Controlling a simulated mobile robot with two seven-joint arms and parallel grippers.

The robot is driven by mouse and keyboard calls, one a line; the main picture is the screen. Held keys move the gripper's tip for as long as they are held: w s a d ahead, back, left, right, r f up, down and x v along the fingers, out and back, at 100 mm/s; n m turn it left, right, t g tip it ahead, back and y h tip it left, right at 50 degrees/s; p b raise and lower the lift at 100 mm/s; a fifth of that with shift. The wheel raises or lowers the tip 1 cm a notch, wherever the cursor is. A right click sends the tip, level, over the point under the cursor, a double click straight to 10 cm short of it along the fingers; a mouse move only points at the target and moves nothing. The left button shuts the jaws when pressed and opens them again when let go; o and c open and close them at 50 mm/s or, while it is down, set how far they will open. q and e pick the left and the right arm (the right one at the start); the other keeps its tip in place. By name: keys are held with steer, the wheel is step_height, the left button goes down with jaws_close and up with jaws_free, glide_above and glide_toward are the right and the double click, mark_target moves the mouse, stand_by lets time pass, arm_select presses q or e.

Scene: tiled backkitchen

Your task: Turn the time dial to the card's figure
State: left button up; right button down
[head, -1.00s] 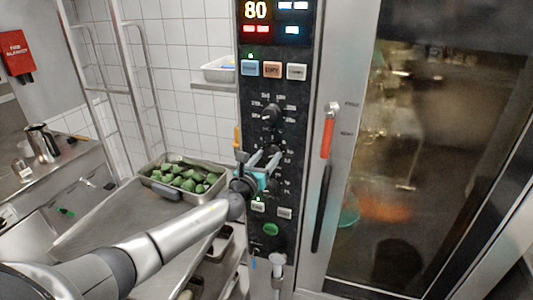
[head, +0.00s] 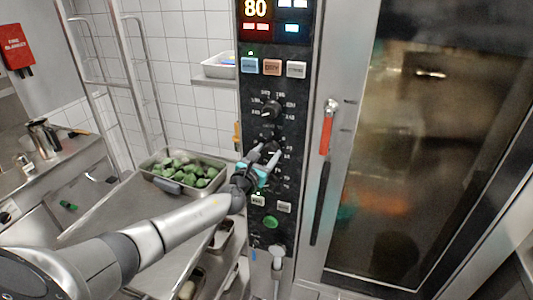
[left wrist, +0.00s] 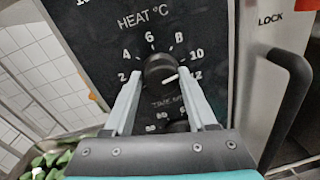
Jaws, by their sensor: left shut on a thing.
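The time dial (left wrist: 158,68) is a round black knob in the left wrist view, with printed figures from 2 to 12 around it. Its white pointer mark points right, toward about 12. My left gripper (left wrist: 160,76) has one finger on each side of this knob and is shut on it. In the head view the left gripper (head: 267,150) reaches the black control panel (head: 259,189), and its fingers partly hide the dial. I cannot make out the card. My right gripper is not in view.
Another dial (head: 271,107) sits just above, with a lit display (head: 257,9) reading 80 higher up. A door handle (head: 326,145) and a large glass door (head: 430,150) are on the right. A tray of green pieces (head: 160,182) is left of the panel.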

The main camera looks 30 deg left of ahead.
arm_select(q)
steer(key=shift+w+d+r, duration=0.1)
steer(key=shift+r, duration=0.1)
steer(key=o, duration=1.3)
steer(key=shift+f, duration=0.15)
steer(key=shift+s, duration=0.4)
steer(key=s+d+p, duration=0.1)
steer(key=s+d, duration=0.1)
steer(key=s, duration=1.2)
steer(key=shift+s+d+r, duration=0.15)
steer(key=shift+d+r, duration=0.05)
